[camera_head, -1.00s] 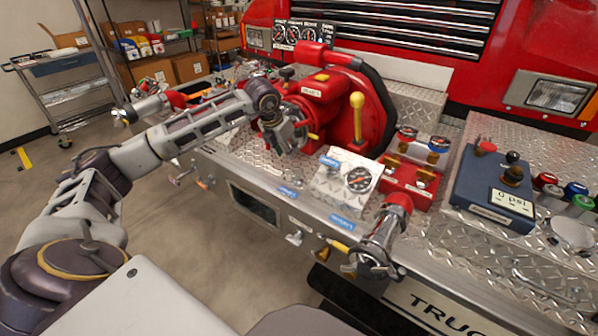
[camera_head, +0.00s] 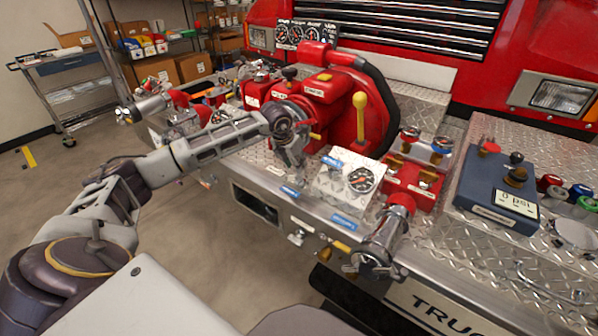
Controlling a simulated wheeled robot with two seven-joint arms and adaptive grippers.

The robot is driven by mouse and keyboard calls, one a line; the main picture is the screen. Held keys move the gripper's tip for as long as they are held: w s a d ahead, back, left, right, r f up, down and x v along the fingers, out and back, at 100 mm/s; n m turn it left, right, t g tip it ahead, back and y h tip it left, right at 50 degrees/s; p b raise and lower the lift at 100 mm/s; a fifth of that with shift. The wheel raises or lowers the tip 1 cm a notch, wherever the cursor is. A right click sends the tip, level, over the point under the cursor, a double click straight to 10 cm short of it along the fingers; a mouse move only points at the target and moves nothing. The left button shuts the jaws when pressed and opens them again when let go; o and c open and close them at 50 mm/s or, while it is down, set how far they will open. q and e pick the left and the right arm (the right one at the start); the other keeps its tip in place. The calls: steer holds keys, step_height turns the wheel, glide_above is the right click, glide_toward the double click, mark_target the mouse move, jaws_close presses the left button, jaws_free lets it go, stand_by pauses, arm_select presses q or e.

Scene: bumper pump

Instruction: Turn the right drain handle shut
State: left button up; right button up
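Small drain-type handles sit under the bumper's front edge: a silver one (camera_head: 297,237) and a yellow one (camera_head: 340,247) to its right. I cannot read their labels, so which one is the right drain handle is not certain. My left gripper (camera_head: 298,168) hangs pointing down above the bumper deck, in front of the red pump (camera_head: 322,88) and left of the round gauge (camera_head: 361,179). It is above and apart from the handles. Its fingers are too small to tell open from shut. My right gripper is out of view.
A silver outlet with a red collar (camera_head: 384,240) juts out right of the yellow handle. A yellow-knobbed lever (camera_head: 360,113) stands on the pump. A blue box (camera_head: 497,190) sits at the right. The floor (camera_head: 190,262) before the bumper is clear.

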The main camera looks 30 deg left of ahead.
mark_target(300, 176)
arm_select(q)
steer(key=x, duration=0.4)
steer(key=shift+f, duration=0.15)
steer(key=shift+w+f, duration=0.25)
steer(key=shift+f, duration=0.35)
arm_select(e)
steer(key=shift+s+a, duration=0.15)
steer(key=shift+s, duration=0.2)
arm_select(q)
steer(key=c, duration=0.6)
jaws_close()
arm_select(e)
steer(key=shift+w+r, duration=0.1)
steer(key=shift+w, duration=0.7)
